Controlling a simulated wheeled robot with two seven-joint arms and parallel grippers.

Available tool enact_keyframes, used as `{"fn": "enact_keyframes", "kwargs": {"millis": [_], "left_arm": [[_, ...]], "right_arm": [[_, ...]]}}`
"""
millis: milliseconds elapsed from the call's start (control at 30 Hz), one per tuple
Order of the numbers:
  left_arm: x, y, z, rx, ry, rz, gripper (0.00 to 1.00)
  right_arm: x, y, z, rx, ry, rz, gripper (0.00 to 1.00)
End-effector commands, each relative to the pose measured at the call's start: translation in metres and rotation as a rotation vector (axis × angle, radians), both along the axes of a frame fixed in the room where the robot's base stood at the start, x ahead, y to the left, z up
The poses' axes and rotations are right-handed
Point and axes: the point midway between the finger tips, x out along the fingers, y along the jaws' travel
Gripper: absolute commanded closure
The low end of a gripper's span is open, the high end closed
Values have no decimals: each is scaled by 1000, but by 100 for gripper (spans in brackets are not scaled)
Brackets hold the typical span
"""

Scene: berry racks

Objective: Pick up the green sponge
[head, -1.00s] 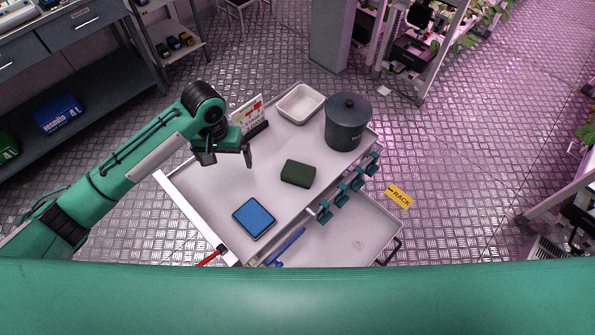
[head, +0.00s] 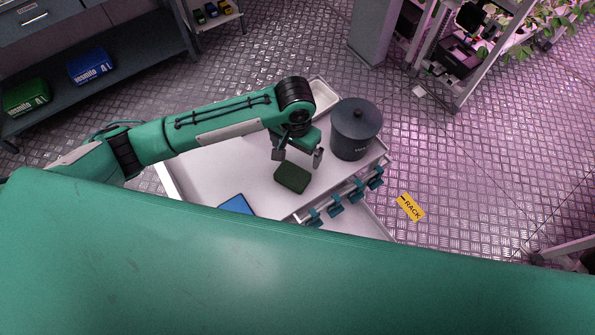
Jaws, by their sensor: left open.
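The green sponge (head: 292,177) is a dark green block lying flat on the white top of the cart (head: 215,178). My left gripper (head: 298,160) is open, with its two fingers pointing down and spread apart. In the head view it appears just above and behind the sponge, with one finger at the sponge's upper left and the other at its upper right. Nothing is between the fingers that I can see. I cannot tell the exact height of the fingers over the cart. My right gripper is not in view.
A dark lidded pot (head: 356,132) stands close to the right of the gripper. A white tray (head: 323,95) is behind, partly hidden by my arm. A blue pad (head: 237,205) lies at the front, partly covered. Teal clips (head: 336,205) line the cart's right edge.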

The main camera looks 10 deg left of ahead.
Motion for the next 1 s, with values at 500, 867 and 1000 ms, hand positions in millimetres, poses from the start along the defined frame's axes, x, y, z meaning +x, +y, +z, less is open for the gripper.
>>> {"fn": "enact_keyframes", "kwargs": {"millis": [500, 867, 1000], "left_arm": [[-1, 1, -63, 2, 2, 0, 0], [-1, 1, -105, 1, 0, 0, 0], [-1, 1, -107, 1, -1, 0, 0]], "right_arm": [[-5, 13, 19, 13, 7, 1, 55], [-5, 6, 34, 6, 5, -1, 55], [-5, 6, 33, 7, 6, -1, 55]]}}
